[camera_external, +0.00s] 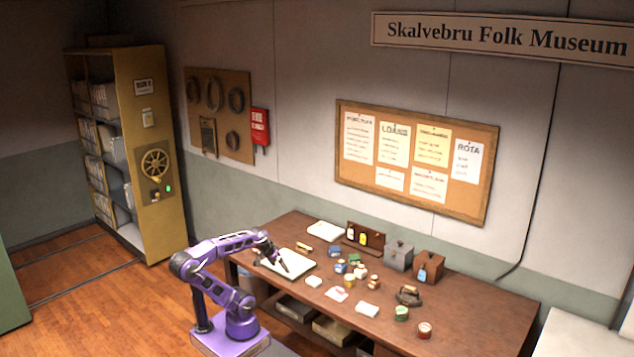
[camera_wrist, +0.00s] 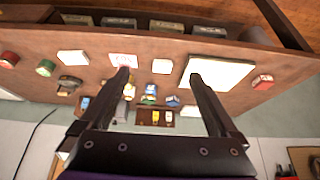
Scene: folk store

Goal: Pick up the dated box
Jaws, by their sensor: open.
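I cannot read a date on any box, so I cannot tell which is the dated one. A grey box (camera_external: 398,256) and a brown wooden box (camera_external: 430,266) with a blue tag stand at the back of the table. A cluster of small boxes and jars (camera_external: 350,268) sits mid-table; it also shows in the wrist view (camera_wrist: 150,92). Small pale boxes lie nearer the front, one at left (camera_external: 313,282) and one at right (camera_external: 367,309). My gripper (camera_external: 284,268) is open and empty above the white pad, left of the cluster. Its fingers (camera_wrist: 159,75) spread apart in the wrist view.
The brown table (camera_external: 460,315) also holds a white pad (camera_external: 296,262), a dark iron (camera_external: 409,295), a green tin (camera_external: 401,313), a red tin (camera_external: 424,330) and a tag rack (camera_external: 365,238). Boxes fill the shelf below (camera_external: 331,330). The table's right end is bare.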

